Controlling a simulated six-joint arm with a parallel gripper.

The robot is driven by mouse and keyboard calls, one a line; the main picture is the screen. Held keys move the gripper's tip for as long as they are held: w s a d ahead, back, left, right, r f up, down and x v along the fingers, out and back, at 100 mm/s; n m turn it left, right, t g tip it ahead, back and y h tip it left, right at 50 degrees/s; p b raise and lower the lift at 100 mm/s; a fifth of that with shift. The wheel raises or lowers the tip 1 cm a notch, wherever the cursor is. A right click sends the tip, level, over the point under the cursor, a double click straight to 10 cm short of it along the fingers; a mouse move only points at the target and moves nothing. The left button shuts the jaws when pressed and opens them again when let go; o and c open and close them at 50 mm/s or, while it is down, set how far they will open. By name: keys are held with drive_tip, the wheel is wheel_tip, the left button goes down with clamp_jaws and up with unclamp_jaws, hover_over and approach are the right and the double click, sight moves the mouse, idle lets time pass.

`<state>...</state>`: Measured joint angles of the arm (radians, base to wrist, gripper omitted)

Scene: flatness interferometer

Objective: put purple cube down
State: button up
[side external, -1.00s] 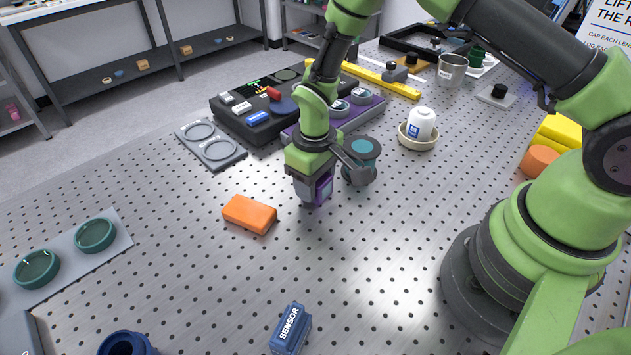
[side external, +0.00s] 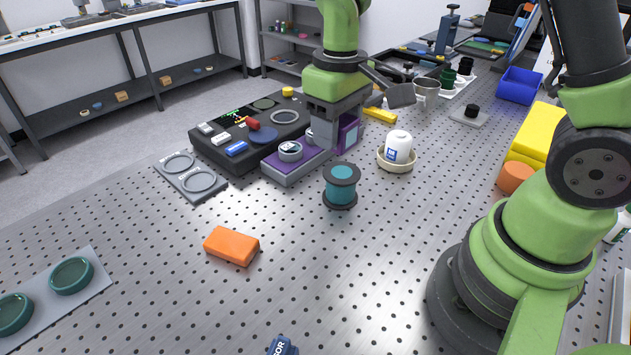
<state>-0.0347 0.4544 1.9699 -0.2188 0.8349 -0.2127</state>
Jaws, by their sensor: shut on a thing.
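My gripper (side external: 335,142) points down and is shut on the purple cube (side external: 349,134), whose purple side with a pale panel shows at the right of the jaws. The jaws hide the rest of it. The cube is over or beside the right part of a low purple base (side external: 287,176). I cannot tell whether its underside touches anything.
A teal spool (side external: 341,186) stands in front of my gripper. A white bottle (side external: 398,146) sits in a cream dish (side external: 394,166) to the right. A black instrument box (side external: 225,160) lies left. The perforated table is clear around the orange block (side external: 232,245).

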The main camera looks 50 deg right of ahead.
drive_tip(key=shift+s+d+r, duration=0.55)
drive_tip(key=shift+s+r, duration=0.05)
drive_tip(key=shift+s, duration=0.1)
drive_tip(key=s+d+f, duration=0.2)
drive_tip(key=d+f, duration=0.1)
drive_tip(key=d, duration=0.6)
hover_over(437, 193)
wheel_tip(437, 193, down, 9)
drive_tip(key=shift+f, duration=2.6)
